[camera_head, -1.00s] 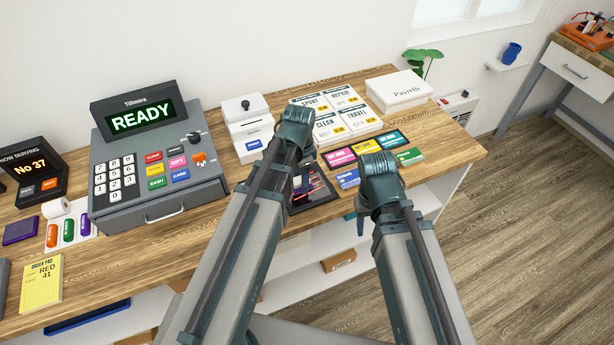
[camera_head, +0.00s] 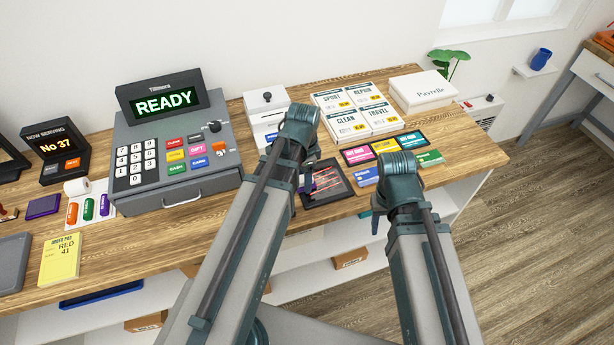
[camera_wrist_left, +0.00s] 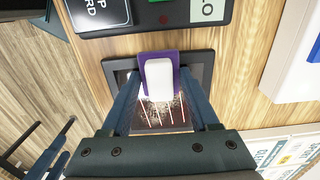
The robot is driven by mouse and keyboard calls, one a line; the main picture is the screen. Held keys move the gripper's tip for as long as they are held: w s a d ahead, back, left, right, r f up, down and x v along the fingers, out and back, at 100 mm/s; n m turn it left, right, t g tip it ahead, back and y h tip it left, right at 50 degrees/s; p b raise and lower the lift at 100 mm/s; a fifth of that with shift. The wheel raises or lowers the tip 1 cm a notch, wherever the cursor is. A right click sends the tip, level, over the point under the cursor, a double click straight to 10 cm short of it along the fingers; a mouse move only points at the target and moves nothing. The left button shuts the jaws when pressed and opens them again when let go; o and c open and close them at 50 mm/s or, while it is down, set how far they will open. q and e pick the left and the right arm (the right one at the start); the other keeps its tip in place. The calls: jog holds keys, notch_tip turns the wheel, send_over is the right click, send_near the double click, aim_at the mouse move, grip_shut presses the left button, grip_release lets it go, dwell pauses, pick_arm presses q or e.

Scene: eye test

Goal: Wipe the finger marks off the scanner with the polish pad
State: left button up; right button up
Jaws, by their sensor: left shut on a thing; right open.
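The scanner (camera_head: 338,186) is a flat black-framed panel with dark glass and thin reddish lines, lying near the counter's front edge. It also shows in the left wrist view (camera_wrist_left: 202,72), with a pale speckled patch on its glass near the pad. My left gripper (camera_head: 307,184) is over the scanner's left part. In the left wrist view its fingers are shut on the polish pad (camera_wrist_left: 158,76), a white block with a purple face. I cannot tell whether the pad touches the glass. My right gripper (camera_head: 377,222) is open at the counter's front edge, right of the scanner; its fingers are mostly hidden.
A grey till (camera_head: 190,190) reading READY stands left of the scanner, with a white card-slot box (camera_head: 262,108) behind. Coloured cards (camera_head: 385,146) lie to the right, near a price board (camera_head: 352,108) and a white box (camera_head: 424,92). A purple pad (camera_head: 43,207) lies far left.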

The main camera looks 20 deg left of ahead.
aim_at(337, 176)
pick_arm(q)
jog(key=shift+c, duration=0.7)
jog(key=shift+w+d, duration=1.05)
jog(key=shift+d, duration=0.3)
jog(key=shift+d, duration=0.1)
jog(key=shift+w+d+f, duration=0.1)
jog(key=shift+w+d, duration=0.35)
jog(key=shift+d, duration=0.2)
jog(key=shift+w+d, duration=0.45)
jog(key=shift+d, duration=0.2)
jog(key=shift+w+d, duration=1.1)
jog(key=shift+d, duration=0.3)
jog(key=shift+s, duration=0.15)
